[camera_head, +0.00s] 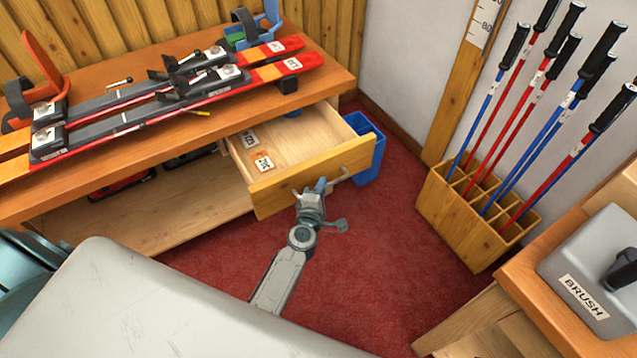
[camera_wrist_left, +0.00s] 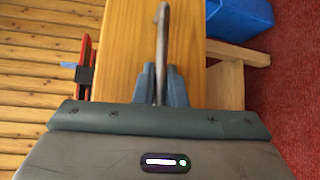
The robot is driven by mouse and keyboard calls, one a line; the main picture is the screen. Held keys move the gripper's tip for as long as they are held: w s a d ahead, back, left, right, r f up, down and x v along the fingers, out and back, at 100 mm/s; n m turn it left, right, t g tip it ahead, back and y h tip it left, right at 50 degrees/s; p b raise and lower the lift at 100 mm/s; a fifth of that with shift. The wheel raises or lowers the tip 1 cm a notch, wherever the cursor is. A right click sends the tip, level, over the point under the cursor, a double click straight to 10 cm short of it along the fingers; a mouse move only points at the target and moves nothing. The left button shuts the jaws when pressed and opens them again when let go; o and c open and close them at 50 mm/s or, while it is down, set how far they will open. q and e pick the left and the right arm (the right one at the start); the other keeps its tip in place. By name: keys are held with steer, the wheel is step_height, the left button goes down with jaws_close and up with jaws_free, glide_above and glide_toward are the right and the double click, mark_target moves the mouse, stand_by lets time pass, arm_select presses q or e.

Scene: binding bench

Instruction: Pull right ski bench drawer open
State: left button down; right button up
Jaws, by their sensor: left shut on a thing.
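The right ski bench drawer (camera_head: 312,178) stands pulled out from under the bench top in the head view. Its wooden front also shows in the left wrist view (camera_wrist_left: 128,50). A metal bar handle (camera_wrist_left: 162,35) runs along the drawer front. My left gripper (camera_head: 320,188) is at the drawer front, its fingers shut on the handle; in the wrist view the fingertips (camera_wrist_left: 160,80) close around the bar. My right gripper is not in view.
A pair of red skis (camera_head: 150,110) lies on the bench top (camera_head: 330,75). A blue bin (camera_head: 368,150) stands right beside the drawer. A wooden rack (camera_head: 465,220) holds several ski poles at right. A grey box labelled BRUSH (camera_head: 590,265) sits on another table. Red floor (camera_head: 370,250) is clear before the drawer.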

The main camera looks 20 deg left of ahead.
arm_select(q)
steer(key=shift+s+d, duration=0.15)
steer(key=shift+d, duration=0.1)
steer(key=c, duration=1.8)
jaws_free()
steer(key=shift+o, duration=0.2)
steer(key=shift+s, duration=0.1)
